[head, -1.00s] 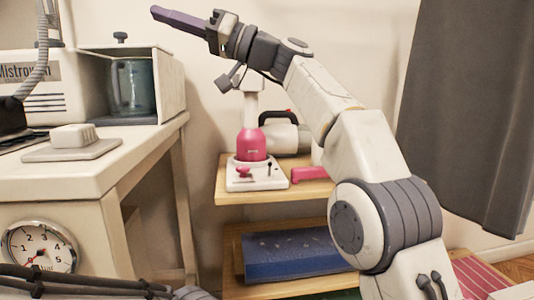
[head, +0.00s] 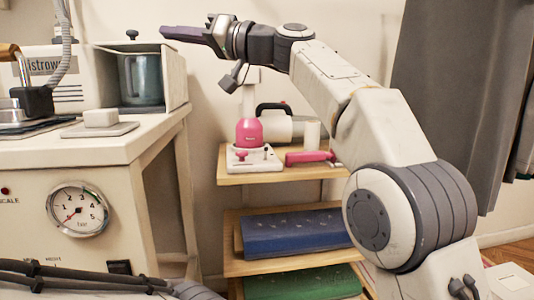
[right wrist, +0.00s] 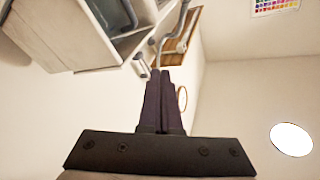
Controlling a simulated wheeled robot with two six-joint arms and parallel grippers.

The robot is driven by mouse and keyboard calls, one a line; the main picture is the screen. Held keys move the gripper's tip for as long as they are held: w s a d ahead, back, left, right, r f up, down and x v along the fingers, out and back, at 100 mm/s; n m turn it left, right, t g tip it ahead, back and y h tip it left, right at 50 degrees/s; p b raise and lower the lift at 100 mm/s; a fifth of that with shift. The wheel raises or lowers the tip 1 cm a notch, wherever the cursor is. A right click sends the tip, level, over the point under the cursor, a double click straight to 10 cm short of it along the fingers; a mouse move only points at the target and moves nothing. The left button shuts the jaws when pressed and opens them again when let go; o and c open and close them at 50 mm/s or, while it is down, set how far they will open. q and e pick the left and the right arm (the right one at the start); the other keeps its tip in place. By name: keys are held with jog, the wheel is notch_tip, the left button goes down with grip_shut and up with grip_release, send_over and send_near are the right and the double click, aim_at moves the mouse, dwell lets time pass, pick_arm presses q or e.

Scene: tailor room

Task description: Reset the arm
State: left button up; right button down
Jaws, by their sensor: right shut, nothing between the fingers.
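My right arm rises from the lower right in the head view. Its right gripper (head: 180,34) points left, high above the shelf and in front of the wall. The dark purple fingers are together, with nothing between them. They also show closed in the right wrist view (right wrist: 158,75), pointing up the picture. My left gripper is not in view.
A cream cabinet (head: 150,155) with a pressure gauge (head: 78,210) stands at left, with an open box holding a blue-grey jug (head: 143,78) on it. A wooden shelf (head: 230,180) holds a pink-and-white device (head: 249,133) and a pink tool (head: 308,158). A grey curtain (head: 445,90) hangs at right.

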jog(key=s+d+f+m+h+p, duration=0.1)
jog(key=s+f+h+p, duration=0.2)
jog(key=f, duration=0.4)
jog(key=s+d+f+m+g+h+p, duration=0.1)
jog(key=s+f+h+p, duration=0.2)
jog(key=f, duration=0.4)
jog(key=s+d+f+m+h+p, duration=0.1)
jog(key=s+f+m+h+p, duration=0.2)
jog(key=f, duration=0.4)
jog(key=s+d+f+n+g+h+p, duration=0.1)
jog(key=s+d+f+g+h+p, duration=0.2)
jog(key=s+d+f, duration=0.7)
jog(key=s+d+f+n+g+h+p, duration=0.15)
jog(key=s+d+f+h+p, duration=0.25)
jog(key=s+d+f+h, duration=0.5)
jog(key=s+r+y+p, duration=0.2)
jog(key=s+r+p, duration=0.1)
jog(key=r+p, duration=3.4)
notch_tip(320, 180, up, 2)
jog(key=shift+s+a+r+y, duration=0.2)
jog(key=shift+a+r+y, duration=0.05)
jog(key=shift+y, duration=0.15)
